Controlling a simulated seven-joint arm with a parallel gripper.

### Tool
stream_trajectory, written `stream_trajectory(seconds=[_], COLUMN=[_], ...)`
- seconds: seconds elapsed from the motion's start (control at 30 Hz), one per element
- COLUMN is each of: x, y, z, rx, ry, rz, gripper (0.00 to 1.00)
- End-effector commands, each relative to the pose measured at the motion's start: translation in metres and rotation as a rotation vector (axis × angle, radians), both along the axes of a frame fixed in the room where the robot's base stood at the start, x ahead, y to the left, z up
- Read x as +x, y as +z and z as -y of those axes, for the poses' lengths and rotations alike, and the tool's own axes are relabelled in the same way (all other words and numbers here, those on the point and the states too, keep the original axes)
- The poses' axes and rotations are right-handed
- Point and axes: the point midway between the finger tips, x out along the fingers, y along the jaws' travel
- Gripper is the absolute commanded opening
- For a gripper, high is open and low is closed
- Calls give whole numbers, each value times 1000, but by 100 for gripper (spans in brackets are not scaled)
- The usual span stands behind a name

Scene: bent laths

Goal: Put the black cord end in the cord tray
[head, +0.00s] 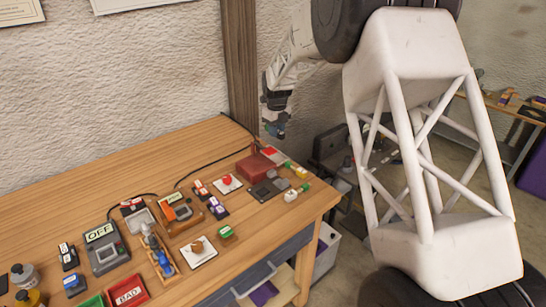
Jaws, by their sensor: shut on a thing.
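My gripper (275,131) is at the right end of the wooden table, above the back right part, pointing down. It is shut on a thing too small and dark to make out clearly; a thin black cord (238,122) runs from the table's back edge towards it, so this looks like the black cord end. A second stretch of black cord (205,168) lies curved on the table left of the red box. A dark grey, tray-like piece (264,190) lies in front of the red box; I cannot tell whether it is the cord tray.
A dark red box (254,166) stands below my gripper. The back left of the wooden table (110,170) is clear.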

Motion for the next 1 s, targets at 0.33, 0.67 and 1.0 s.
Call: stream_trajectory(seconds=[0.33, 0.67, 1.0], x=[0, 0, 0], y=[-22, -50, -52], z=[0, 0, 0], rx=[0, 0, 0], ry=[1, 1, 1], rz=[-1, 0, 0], gripper=[0, 0, 0])
